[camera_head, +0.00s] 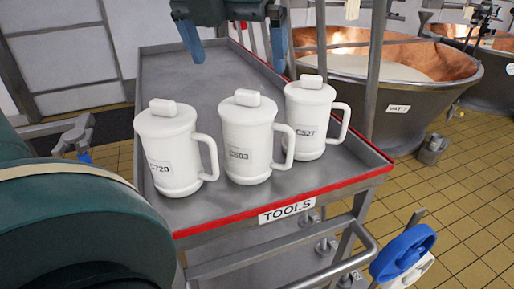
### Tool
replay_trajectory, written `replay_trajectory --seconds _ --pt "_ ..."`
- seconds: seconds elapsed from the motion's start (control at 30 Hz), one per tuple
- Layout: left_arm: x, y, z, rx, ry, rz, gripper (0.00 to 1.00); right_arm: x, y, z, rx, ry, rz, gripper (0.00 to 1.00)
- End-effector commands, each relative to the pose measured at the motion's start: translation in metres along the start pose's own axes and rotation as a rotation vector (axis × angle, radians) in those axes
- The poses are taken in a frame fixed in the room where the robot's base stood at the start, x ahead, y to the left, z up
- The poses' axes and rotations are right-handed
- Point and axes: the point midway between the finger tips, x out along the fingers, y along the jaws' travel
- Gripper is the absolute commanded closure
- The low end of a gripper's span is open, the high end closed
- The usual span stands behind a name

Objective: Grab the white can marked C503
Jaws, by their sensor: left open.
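The white can marked C503 (247,140) stands upright in the middle of three similar lidded cans with side handles, near the front of a grey metal cart top (200,88). Its handle points right, towards the can marked C527 (309,125). The can marked C720 (170,155) stands to its left. My left gripper (238,61) shows at the top of the view, its two blue fingers wide apart, open and empty. It is above and beyond the cans, apart from C503. My right gripper is not in view.
The cart has a red front edge with a TOOLS label (287,209) and upright posts at the right. Its top is bare behind the cans. Copper vats (400,85) stand at the back right. A blue handwheel (402,254) is at the lower right.

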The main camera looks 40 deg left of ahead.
Motion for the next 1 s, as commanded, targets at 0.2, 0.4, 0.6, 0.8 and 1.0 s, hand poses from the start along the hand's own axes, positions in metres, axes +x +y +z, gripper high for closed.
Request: replay_trajectory --seconds 0.2,0.4,0.6,0.8,1.0 --pt "0.031 0.000 0.000 0.000 0.002 -0.002 0.00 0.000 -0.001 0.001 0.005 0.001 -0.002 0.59" --pt "0.046 -0.001 0.000 0.000 0.005 -0.003 0.00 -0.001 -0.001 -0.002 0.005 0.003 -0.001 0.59" --pt "0.076 -0.001 0.002 -0.001 0.004 -0.003 0.00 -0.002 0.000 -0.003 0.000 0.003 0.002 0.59" --pt "0.086 -0.001 0.002 -0.002 -0.001 -0.003 0.00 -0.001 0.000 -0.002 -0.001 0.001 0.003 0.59" --pt "0.086 -0.001 0.002 -0.002 -0.001 -0.003 0.04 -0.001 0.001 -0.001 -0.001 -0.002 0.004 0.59"
